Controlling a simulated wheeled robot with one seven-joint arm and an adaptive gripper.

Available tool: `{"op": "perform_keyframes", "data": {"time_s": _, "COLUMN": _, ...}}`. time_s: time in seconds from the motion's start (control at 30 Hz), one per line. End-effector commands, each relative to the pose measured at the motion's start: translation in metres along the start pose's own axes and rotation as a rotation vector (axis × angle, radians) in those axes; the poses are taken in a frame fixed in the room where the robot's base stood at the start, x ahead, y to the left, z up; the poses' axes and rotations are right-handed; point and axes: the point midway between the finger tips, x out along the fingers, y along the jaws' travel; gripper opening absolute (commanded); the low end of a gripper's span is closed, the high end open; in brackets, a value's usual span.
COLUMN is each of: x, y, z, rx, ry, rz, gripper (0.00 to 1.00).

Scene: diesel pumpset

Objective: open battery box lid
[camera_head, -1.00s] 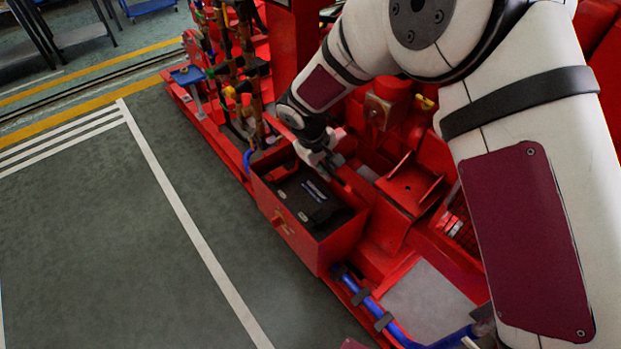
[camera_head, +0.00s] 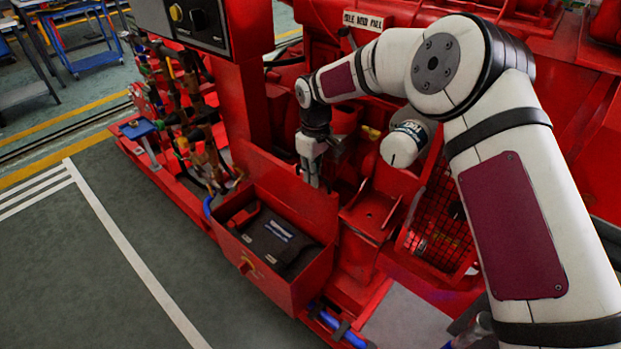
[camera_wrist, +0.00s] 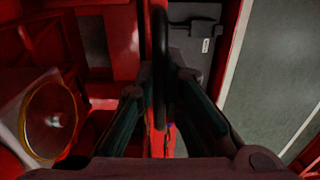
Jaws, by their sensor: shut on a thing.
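The red battery box (camera_head: 290,295) stands low in the middle of the head view with its top uncovered. A black battery (camera_head: 278,240) shows inside it, and part of it shows in the wrist view (camera_wrist: 196,48). The red lid (camera_head: 275,195) stands raised along the far side of the box. My gripper (camera_head: 314,180) points down at the lid's upper edge. In the wrist view my gripper (camera_wrist: 162,92) has its fingers either side of a dark bar-like handle (camera_wrist: 160,45) beside the red lid edge, and is shut on it. The fingertip contact is partly hidden.
A red post with a black control panel (camera_head: 187,22) stands left of my arm. Pipes and valves (camera_head: 190,135) lie left of the box. Red machinery and a mesh guard (camera_head: 440,215) are close on the right. The green floor (camera_head: 85,270) at front left is clear.

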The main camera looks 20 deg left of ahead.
Motion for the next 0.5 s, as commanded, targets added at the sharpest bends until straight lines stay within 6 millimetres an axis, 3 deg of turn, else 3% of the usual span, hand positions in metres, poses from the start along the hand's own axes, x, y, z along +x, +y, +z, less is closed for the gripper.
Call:
{"op": "perform_keyframes", "data": {"time_s": 0.3, "x": 0.0001, "y": 0.0002, "z": -0.0007, "rx": 0.000, "ry": 0.001, "rz": 0.001, "gripper": 0.00}}
{"op": "perform_keyframes", "data": {"time_s": 0.4, "x": 0.0003, "y": 0.0001, "z": -0.0005, "rx": 0.000, "ry": 0.001, "rz": 0.001, "gripper": 0.27}}
{"op": "perform_keyframes", "data": {"time_s": 0.5, "x": 0.0004, "y": 0.0001, "z": -0.0002, "rx": 0.000, "ry": 0.000, "rz": 0.001, "gripper": 0.30}}
